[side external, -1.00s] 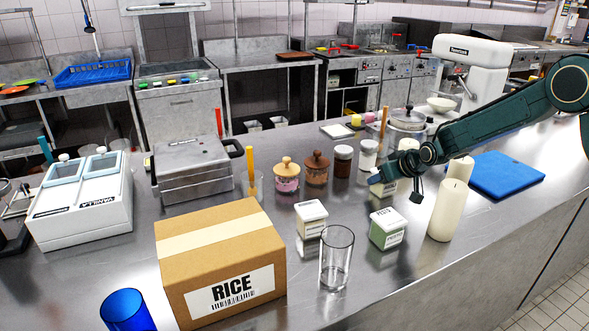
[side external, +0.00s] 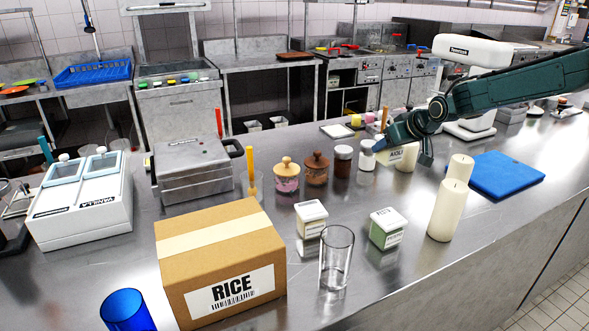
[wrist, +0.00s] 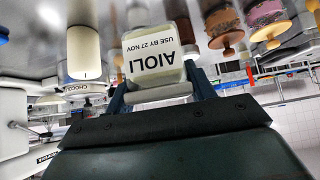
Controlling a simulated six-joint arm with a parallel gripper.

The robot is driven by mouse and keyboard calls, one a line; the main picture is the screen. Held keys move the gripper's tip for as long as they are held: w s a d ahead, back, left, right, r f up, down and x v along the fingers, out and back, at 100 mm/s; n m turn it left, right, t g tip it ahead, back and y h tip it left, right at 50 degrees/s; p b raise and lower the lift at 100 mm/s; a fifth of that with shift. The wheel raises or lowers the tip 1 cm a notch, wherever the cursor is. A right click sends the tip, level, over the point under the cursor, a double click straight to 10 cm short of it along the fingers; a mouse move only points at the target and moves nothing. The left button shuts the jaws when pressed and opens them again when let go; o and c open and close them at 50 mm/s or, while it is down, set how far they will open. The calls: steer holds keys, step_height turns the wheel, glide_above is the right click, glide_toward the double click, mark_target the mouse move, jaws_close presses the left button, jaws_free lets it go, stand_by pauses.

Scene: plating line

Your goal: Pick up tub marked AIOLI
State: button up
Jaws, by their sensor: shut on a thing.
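The tub marked AIOLI (side external: 397,156) is a small pale tub with a white label. My gripper (side external: 411,160) is shut on it and holds it above the steel counter, behind the candles. In the wrist view the tub (wrist: 155,52) sits between the two fingers of my gripper (wrist: 160,92), its label upside down and reading AIOLI, USE BY 27 NOV. Two similar tubs stand on the counter in the side view: a white-lidded one (side external: 311,219) and a green one (side external: 387,229).
Two cream candles (side external: 447,208) and a blue board (side external: 505,173) lie right of the tub. Left are jars (side external: 342,161), a pink jar (side external: 287,178) and a brown jar (side external: 317,170). A clear glass (side external: 336,258) and a RICE box (side external: 222,265) stand in front.

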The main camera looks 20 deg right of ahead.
step_height(320, 180, up, 10)
stand_by(0.4)
stand_by(0.5)
